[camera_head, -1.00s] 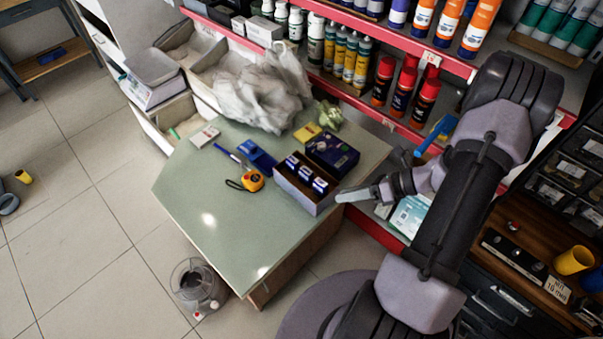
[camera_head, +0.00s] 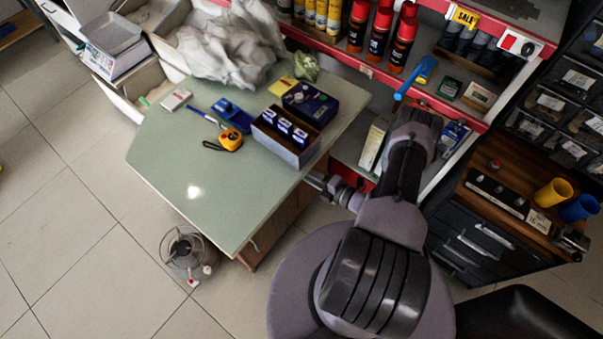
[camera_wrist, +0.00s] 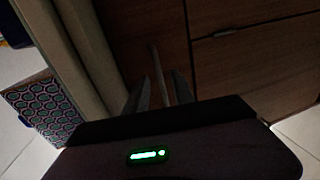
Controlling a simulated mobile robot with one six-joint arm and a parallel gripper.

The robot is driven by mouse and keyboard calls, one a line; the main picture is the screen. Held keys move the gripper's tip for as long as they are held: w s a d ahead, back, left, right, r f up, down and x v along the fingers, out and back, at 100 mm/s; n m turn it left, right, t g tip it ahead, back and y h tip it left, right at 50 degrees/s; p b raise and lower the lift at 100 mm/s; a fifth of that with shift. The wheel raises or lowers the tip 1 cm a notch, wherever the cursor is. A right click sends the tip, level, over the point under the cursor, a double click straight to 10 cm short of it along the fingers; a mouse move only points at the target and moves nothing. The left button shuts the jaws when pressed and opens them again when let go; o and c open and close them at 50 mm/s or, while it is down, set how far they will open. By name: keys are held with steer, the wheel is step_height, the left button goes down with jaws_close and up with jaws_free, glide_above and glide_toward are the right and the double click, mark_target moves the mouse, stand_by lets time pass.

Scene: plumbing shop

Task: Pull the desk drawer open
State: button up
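The desk (camera_head: 190,175) has a pale green top and wooden sides, and stands left of my arm in the head view. In the wrist view its brown wooden front (camera_wrist: 245,75) fills the upper right, with dark seams between panels. A light bar handle (camera_wrist: 155,66) lies between the two fingers of my gripper (camera_wrist: 159,78), which stand apart. I cannot tell whether they touch it. No gap shows at the drawer seams. In the head view my gripper is low beside the desk's right edge, its fingertips hidden.
On the desktop are an open box (camera_head: 287,140), a tape measure (camera_head: 230,140) and a dark blue box (camera_head: 310,105). A black drawer cabinet (camera_head: 475,240) and shelves are at right. Floor at left is clear.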

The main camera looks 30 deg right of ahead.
steer(key=x, duration=0.2)
steer(key=shift+w+a, duration=0.1)
steer(key=shift+w, duration=0.25)
steer(key=shift+c, duration=0.4)
jaws_close()
stand_by(0.8)
